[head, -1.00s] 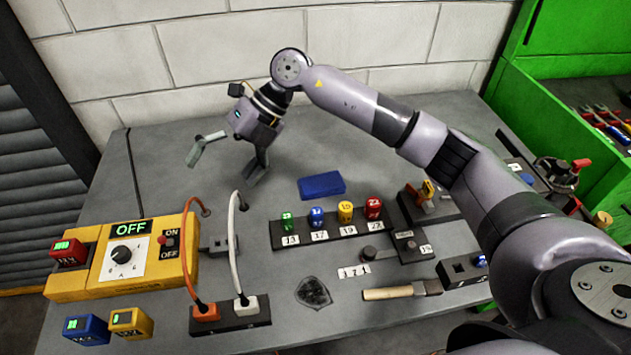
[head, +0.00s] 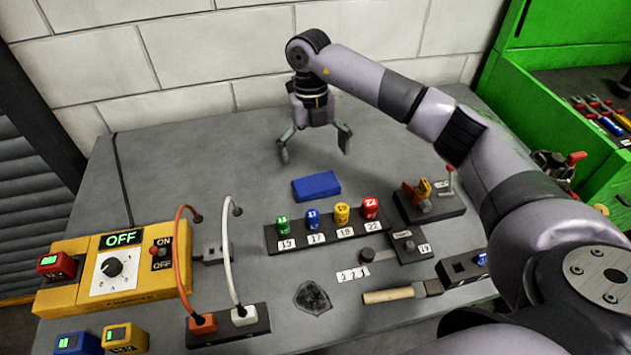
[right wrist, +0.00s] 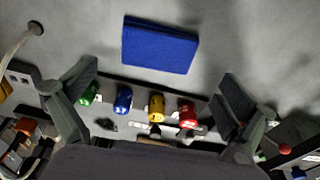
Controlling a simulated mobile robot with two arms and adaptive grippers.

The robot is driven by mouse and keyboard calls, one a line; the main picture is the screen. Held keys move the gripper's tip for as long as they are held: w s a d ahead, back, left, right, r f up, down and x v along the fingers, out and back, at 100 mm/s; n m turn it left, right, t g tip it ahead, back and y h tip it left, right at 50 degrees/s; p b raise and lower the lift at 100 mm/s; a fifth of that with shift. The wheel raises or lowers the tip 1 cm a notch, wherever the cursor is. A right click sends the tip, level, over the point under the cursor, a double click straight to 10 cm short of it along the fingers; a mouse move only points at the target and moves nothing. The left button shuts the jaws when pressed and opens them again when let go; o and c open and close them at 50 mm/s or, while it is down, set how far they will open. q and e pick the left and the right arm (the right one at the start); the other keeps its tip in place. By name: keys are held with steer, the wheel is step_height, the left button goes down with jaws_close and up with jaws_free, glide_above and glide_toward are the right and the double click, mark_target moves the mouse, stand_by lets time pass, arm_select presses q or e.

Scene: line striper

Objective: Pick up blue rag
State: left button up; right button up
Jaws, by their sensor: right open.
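The blue rag (head: 316,186) is a flat, folded blue rectangle lying on the grey table, just behind the rack of coloured sockets. It also shows in the right wrist view (right wrist: 159,45), above the middle, with nothing covering it. My right gripper (head: 314,150) is open and empty. It points down above the table, behind the rag in the head view, and is apart from it. Its two fingers also show wide apart in the right wrist view (right wrist: 160,105). My left gripper is in neither view.
A black rack (head: 328,234) with green, blue, yellow and red pieces stands just in front of the rag. Orange and white cables arch at the left near a yellow OFF box (head: 118,265). A block with a red-knobbed lever (head: 428,203) stands right. The table behind the rag is clear.

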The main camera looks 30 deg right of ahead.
steer(key=shift+s+a+f, duration=0.1)
steer(key=shift+s+f, duration=0.1)
steer(key=shift+f, duration=1.05)
steer(key=shift+s+f+p, duration=0.1)
steer(key=shift+f+p, duration=0.2)
steer(key=shift+p, duration=0.25)
steer(key=f, duration=0.1)
steer(key=f+p, duration=0.1)
steer(key=f, duration=0.1)
steer(key=shift+s+a+f+p, duration=0.2)
steer(key=shift+s+f+p, duration=0.05)
steer(key=shift+s+p, duration=0.1)
steer(key=shift+f, duration=0.45)
steer(key=c, duration=0.8)
steer(key=shift+o, duration=0.2)
step_height(320, 180, up, 14)
steer(key=b, duration=0.3)
step_height(320, 180, up, 6)
glide_above(315, 182)
